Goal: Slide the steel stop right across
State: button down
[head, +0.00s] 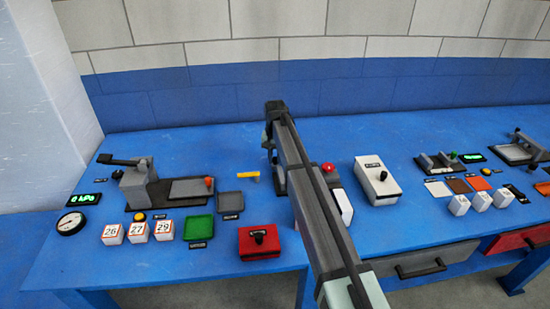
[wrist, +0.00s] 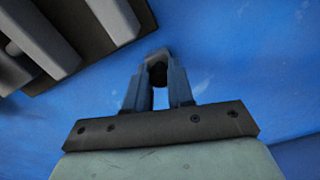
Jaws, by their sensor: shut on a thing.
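In the wrist view my gripper (wrist: 157,60) is shut on a small dark piece (wrist: 157,74) between its fingertips. Only its rounded dark end shows, so I cannot tell whether it is the steel stop. Beside it, at the upper left of the wrist view, is a dark base with grey bars (wrist: 42,38), apart from the fingers. In the head view my arm reaches up the middle of the table and mostly hides my gripper and what it holds. I cannot make out the steel stop for certain in the head view.
Left of my arm are a grey press (head: 138,184), a yellow piece (head: 248,177), a green tray (head: 199,228) and a red box (head: 259,241). Right of it stand a white switch box (head: 377,182) and a grey two-block fixture (head: 437,163). The blue table (head: 225,150) is clear toward the wall.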

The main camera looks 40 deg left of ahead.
jog(key=w+d, duration=0.5)
jog(key=shift+w+d, duration=0.15)
jog(key=shift+w, duration=0.05)
jog(key=c, duration=1.1)
grip_release()
jog(key=shift+o, duration=0.6)
jog(key=shift+r, duration=0.1)
jog(key=shift+r, duration=0.25)
notch_tip(320, 180, up, 13)
